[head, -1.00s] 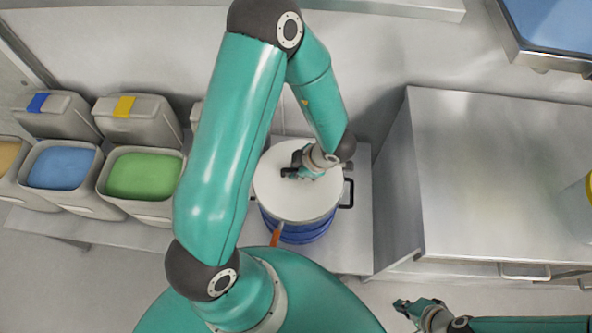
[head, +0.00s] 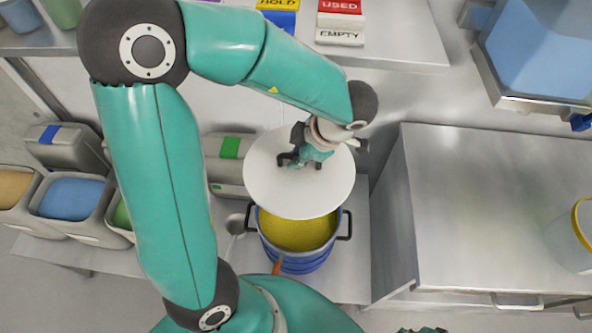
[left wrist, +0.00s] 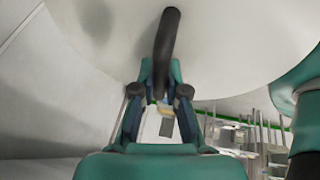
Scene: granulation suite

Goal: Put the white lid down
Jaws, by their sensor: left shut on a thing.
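The white lid (head: 290,200) is a flat round disc in the head view, raised and tilted above the blue pot (head: 292,264). It covers the back part of the pot's opening, and yellow material (head: 300,235) shows in front of it. My left gripper (head: 303,160) is shut on the lid's dark handle. In the left wrist view the gripper fingers (left wrist: 160,105) are around the black handle (left wrist: 167,45), with the lid's white face (left wrist: 235,45) behind. Only a sliver of my right gripper (head: 422,330) shows at the bottom edge, and its jaws are hidden.
Grey bins with blue powder (head: 68,198) and other contents stand on the left. A bare steel worktop (head: 490,200) is on the right, with a yellow-rimmed container (head: 572,240) at its right. A shelf with HOLD (head: 277,5), USED and EMPTY signs is at the back.

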